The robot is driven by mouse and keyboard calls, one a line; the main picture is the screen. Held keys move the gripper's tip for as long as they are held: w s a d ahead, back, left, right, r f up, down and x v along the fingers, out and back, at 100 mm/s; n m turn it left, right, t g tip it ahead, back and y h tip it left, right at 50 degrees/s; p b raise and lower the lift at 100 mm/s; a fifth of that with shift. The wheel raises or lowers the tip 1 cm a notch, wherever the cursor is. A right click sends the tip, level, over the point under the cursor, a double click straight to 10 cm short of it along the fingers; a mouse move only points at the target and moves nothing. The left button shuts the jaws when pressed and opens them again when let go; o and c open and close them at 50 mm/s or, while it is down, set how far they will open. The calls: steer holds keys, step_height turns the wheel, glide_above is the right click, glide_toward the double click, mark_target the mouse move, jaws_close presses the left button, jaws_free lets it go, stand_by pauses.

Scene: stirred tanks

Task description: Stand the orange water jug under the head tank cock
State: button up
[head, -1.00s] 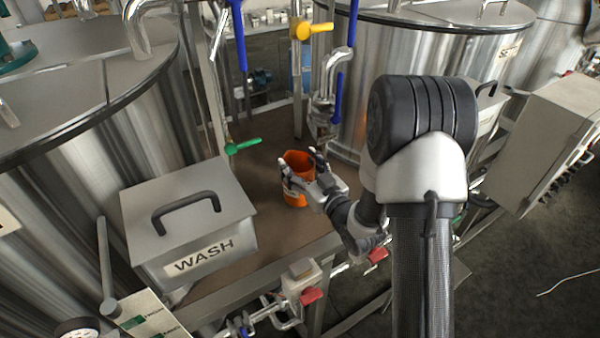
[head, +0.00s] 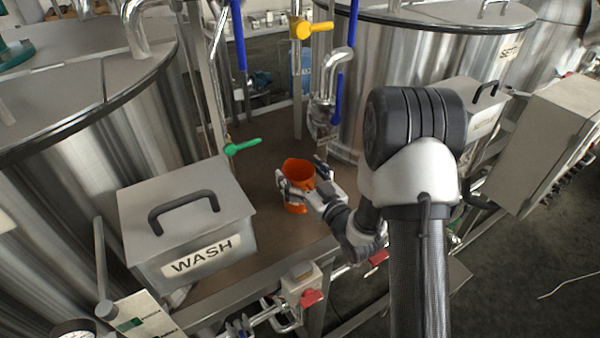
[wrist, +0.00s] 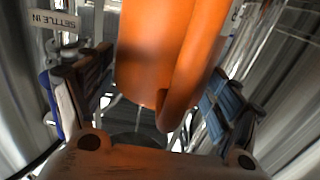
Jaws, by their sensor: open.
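The orange water jug (head: 298,172) stands upright on the brown bench top, between the large steel tanks. My gripper (head: 306,186) is open around the jug, with one finger at its left side and the other at its right. In the wrist view the jug (wrist: 165,50) fills the middle, its handle towards me, between the open fingers (wrist: 150,105). Gaps show between the fingers and the jug there. Part of the jug's lower body is hidden behind my gripper. I cannot tell which of the cocks above the bench is the head tank cock.
A steel box marked WASH (head: 190,222) stands left of the jug. A green-handled cock (head: 243,146) is behind it, with a yellow-handled valve (head: 312,29) and a blue-handled pipe (head: 337,98) further back. Bare bench (head: 258,190) lies left of the jug.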

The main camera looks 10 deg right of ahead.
steer(key=p+v, duration=0.1)
steer(key=v, duration=1.1)
steer(key=s+d+r+m+g+h, duration=0.1)
steer(key=s+d+r+g+h, duration=0.25)
steer(key=r+g+h, duration=0.45)
steer(key=s+a+r+m+g, duration=0.1)
steer(key=s+a, duration=0.1)
steer(key=s, duration=0.5)
steer(key=s+a+r+g+y, duration=0.1)
steer(key=s+a+r+g, duration=0.1)
steer(key=s, duration=0.4)
steer(key=s+a+r+m+g+y, duration=0.1)
steer(key=s+a+r, duration=0.1)
steer(key=s, duration=0.5)
steer(key=shift+s+a+m+g, duration=0.3)
steer(key=shift+s+a, duration=0.05)
steer(key=shift+a, duration=0.4)
steer(key=shift+r, duration=0.1)
